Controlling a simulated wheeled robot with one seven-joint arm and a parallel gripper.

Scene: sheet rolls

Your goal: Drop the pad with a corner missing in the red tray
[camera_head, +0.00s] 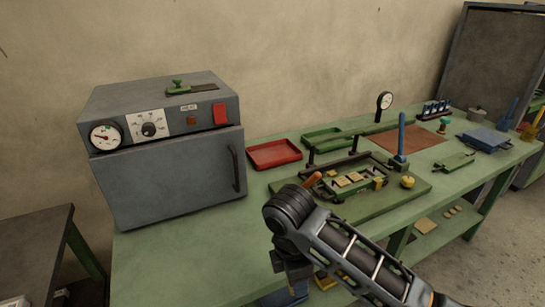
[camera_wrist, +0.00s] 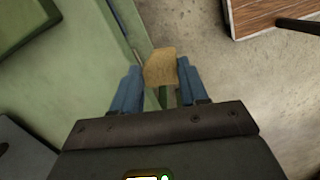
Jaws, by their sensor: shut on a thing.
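My gripper (camera_wrist: 160,74) has blue fingers shut on a tan pad (camera_wrist: 160,66) in the wrist view. The pad sticks out past the fingertips, over the floor beside the green bench edge. Its outline looks uneven at the top; I cannot be sure a corner is missing. In the head view my gripper (camera_head: 297,288) hangs low at the bench's front edge, mostly hidden by my arm; the held pad is not clear there. The red tray (camera_head: 275,154) lies on the bench right of the grey oven, apart from my gripper, and looks empty.
A green fixture (camera_head: 410,195) with several tan pads (camera_head: 352,179) stands between my arm and the back of the bench. A grey oven (camera_head: 170,165) stands left of the red tray. A blue-handled post (camera_head: 401,140) rises at the right. More tan pieces (camera_head: 426,225) lie on the lower shelf.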

